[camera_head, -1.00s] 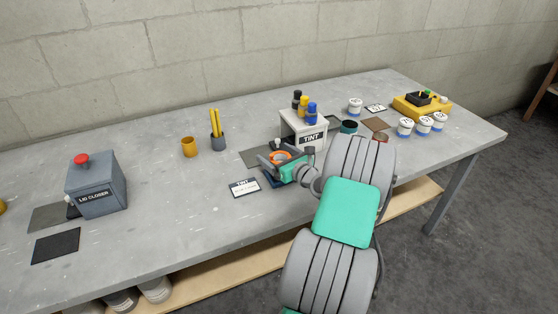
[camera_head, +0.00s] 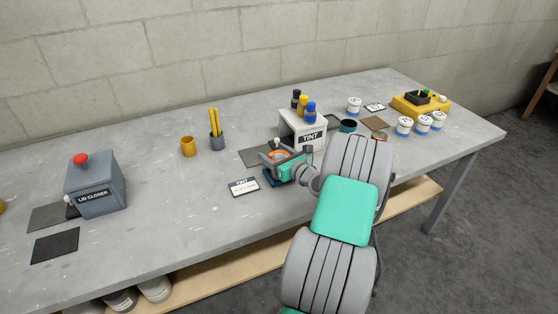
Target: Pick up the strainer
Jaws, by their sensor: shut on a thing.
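The strainer, an orange-rimmed round piece (camera_head: 279,155), is at the middle of the bench in front of the white TINT box. My gripper (camera_head: 275,157) is at the strainer and shut on it. The strainer is partly hidden by my fingers and wrist, so its lower part cannot be made out. A dark blue pad (camera_head: 272,179) shows on the bench just below my gripper. I cannot tell whether the strainer is clear of the surface.
The TINT box (camera_head: 301,131) with bottles on top stands close behind my gripper. A TINT card (camera_head: 244,187) lies to the left. A mustard cup (camera_head: 188,147), a pencil holder (camera_head: 217,141) and the LID CLOSER box (camera_head: 96,185) stand further left. White tubs (camera_head: 404,127) stand right.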

